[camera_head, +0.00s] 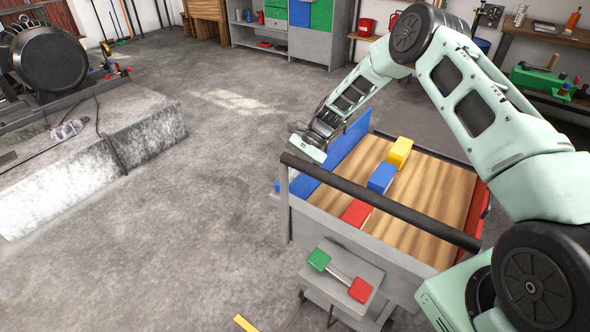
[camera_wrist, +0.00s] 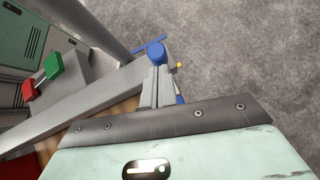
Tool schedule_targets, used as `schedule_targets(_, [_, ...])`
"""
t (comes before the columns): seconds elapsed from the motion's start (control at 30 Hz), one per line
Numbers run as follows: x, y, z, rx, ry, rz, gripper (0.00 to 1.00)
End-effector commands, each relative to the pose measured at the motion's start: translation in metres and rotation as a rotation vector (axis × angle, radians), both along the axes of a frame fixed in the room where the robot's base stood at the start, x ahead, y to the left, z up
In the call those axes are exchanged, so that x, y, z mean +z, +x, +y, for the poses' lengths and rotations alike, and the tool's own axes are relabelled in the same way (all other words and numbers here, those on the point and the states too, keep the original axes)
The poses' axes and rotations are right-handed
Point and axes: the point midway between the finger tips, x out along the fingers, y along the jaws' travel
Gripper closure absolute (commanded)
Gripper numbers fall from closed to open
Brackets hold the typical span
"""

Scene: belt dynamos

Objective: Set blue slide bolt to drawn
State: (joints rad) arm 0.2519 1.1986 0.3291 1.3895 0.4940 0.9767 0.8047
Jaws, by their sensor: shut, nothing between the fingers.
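In the wrist view a blue round knob (camera_wrist: 157,53) with a thin blue bar (camera_wrist: 148,45) beside it appears just beyond my fingertips; I take it for the blue slide bolt. My gripper (camera_wrist: 156,72) is shut and empty, its fingertips close to the knob; I cannot tell whether they touch. In the head view my gripper (camera_head: 309,149) is at the cart's blue left panel (camera_head: 348,146), near its upper edge. The bolt is not visible there, so its position cannot be read from that view.
The cart has a wooden top (camera_head: 430,190) with yellow (camera_head: 399,152), blue (camera_head: 382,178) and red (camera_head: 357,213) blocks. A dark rail (camera_head: 380,202) crosses its near side. A small stand (camera_head: 343,262) carries green and red blocks. Open floor lies left.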

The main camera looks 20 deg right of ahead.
Motion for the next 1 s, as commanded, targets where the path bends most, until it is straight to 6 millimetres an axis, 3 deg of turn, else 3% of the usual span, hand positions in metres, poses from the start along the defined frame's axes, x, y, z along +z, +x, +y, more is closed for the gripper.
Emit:
schedule_targets(0.23, [0.0, -0.001, 0.001, 0.001, 0.001, 0.001, 1.0])
schedule_targets(0.53, [0.001, -0.023, 0.034, 0.001, 0.0, 0.002, 1.0])
schedule_targets(1.0, [0.0, -0.026, 0.035, 0.005, 0.004, 0.005, 1.0])
